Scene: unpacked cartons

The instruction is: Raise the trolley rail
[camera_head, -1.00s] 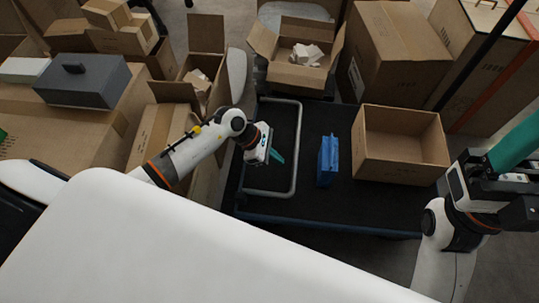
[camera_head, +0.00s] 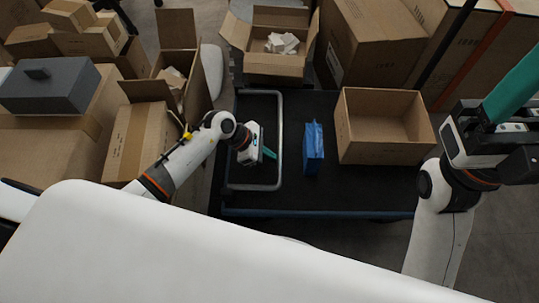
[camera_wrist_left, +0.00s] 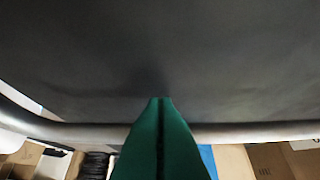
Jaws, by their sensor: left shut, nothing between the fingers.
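The trolley rail (camera_head: 280,125) is a grey U-shaped tube. It appears to lie low over the left part of the dark trolley deck (camera_head: 305,197). My left gripper (camera_head: 268,153) is within the rail's outline in the head view, its teal fingers close to the right-hand tube. In the left wrist view the green fingers (camera_wrist_left: 160,100) are together and empty, and the rail (camera_wrist_left: 235,131) runs across behind them. I cannot tell whether they touch it. My right gripper (camera_head: 512,85) is at the right edge, away from the rail; its jaw opening is unclear.
A blue bag (camera_head: 314,148) stands on the deck right of the rail, beside an open empty carton (camera_head: 385,150). An open carton with paper (camera_head: 265,65) stands behind the trolley. Cartons (camera_head: 140,140) and a grey box (camera_head: 50,88) crowd the left. Deck in front of the bag is clear.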

